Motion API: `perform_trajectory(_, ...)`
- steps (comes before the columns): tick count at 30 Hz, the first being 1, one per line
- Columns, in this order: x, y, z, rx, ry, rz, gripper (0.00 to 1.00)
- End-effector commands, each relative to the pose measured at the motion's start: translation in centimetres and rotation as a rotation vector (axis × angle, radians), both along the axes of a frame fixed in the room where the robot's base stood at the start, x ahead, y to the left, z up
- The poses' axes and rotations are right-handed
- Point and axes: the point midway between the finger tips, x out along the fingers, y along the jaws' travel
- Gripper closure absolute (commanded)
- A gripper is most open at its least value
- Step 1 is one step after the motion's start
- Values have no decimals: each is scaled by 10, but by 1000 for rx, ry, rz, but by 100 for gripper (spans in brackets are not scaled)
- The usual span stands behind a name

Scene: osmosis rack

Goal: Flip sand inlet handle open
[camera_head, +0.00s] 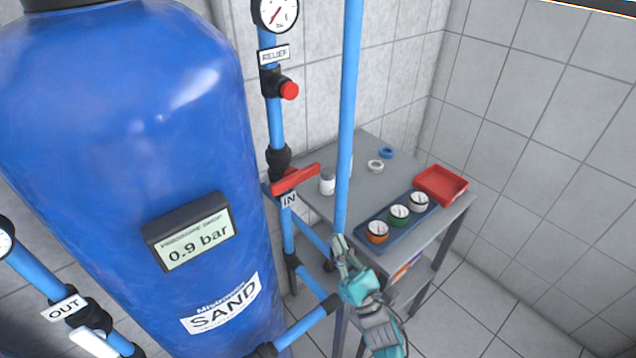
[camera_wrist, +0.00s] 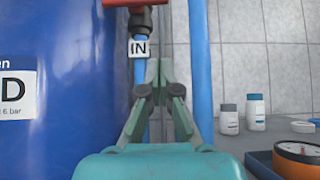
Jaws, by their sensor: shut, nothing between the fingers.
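The red sand inlet handle (camera_head: 297,179) sits on the vertical blue pipe beside the sand tank, just above the white IN tag (camera_head: 289,200). It lies crosswise to the pipe, slanting slightly up to the right. In the wrist view part of the red handle (camera_wrist: 128,3) shows at the top edge, cut off, above the IN tag (camera_wrist: 139,48). My gripper (camera_head: 338,242) is below and to the right of the handle, apart from it. In the wrist view my gripper (camera_wrist: 160,68) has its fingertips together and empty, just below the handle's height.
The blue sand tank (camera_head: 110,130) stands left of the pipe. Another blue pipe (camera_head: 346,110) rises close to my gripper. A red relief knob (camera_head: 289,90) is above.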

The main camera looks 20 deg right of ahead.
Motion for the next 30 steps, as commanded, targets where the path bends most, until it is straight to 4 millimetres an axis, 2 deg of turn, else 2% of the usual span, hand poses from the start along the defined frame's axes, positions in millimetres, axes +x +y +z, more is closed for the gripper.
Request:
perform_trajectory(9,0,0,0,-1,0,-1,100)
perform_trajectory(14,7,3,7,-1,-1,1,100)
perform_trajectory(30,70,23,75,0,-3,1,100)
